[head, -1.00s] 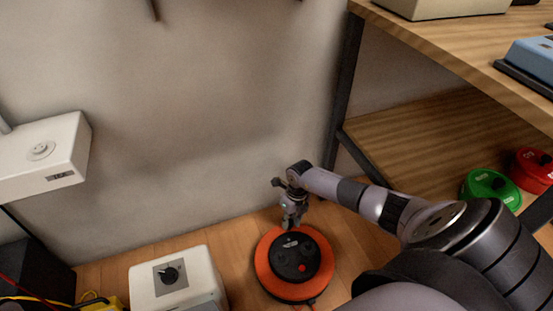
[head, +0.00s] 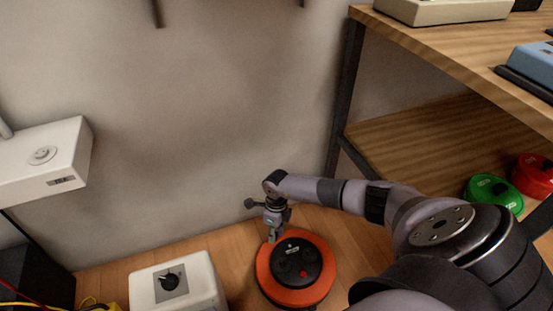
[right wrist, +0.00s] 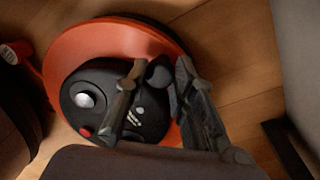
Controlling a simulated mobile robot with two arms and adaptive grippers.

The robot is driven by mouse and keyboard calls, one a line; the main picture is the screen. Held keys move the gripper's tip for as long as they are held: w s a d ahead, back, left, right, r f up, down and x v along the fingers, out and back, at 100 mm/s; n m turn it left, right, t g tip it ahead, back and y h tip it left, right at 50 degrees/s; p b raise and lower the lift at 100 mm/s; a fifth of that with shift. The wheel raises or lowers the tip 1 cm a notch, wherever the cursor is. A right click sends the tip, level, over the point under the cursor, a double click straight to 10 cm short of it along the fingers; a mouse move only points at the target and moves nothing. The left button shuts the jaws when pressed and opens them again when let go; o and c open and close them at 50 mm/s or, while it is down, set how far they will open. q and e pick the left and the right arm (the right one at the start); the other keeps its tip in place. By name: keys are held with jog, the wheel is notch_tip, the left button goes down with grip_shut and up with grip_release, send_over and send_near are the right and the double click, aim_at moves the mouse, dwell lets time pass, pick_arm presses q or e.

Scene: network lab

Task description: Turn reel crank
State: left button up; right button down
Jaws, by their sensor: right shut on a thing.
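An orange cable reel (head: 267,273) with a black round hub (head: 297,262) lies flat on the wooden surface near the bottom centre of the head view. It also shows in the right wrist view (right wrist: 85,50), where its hub carries a silver knob and a red button. My left gripper is not in view.
A white box with a black dial (head: 190,285) stands left of the reel. A wooden shelf (head: 430,135) on the right holds a green reel (head: 494,194) and a red reel (head: 534,174). A pale wall rises behind. Bare wood lies between box and reel.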

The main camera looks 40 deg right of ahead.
jog(key=shift+w+a, duration=0.1)
jog(key=c, duration=1.3)
grip_release()
jog(key=shift+c, duration=0.2)
notch_tip(320, 180, up, 12)
jog(key=d, duration=0.1)
jog(key=shift+w+d, duration=0.15)
jog(key=shift+w, duration=0.15)
jog(key=shift+c, duration=0.6)
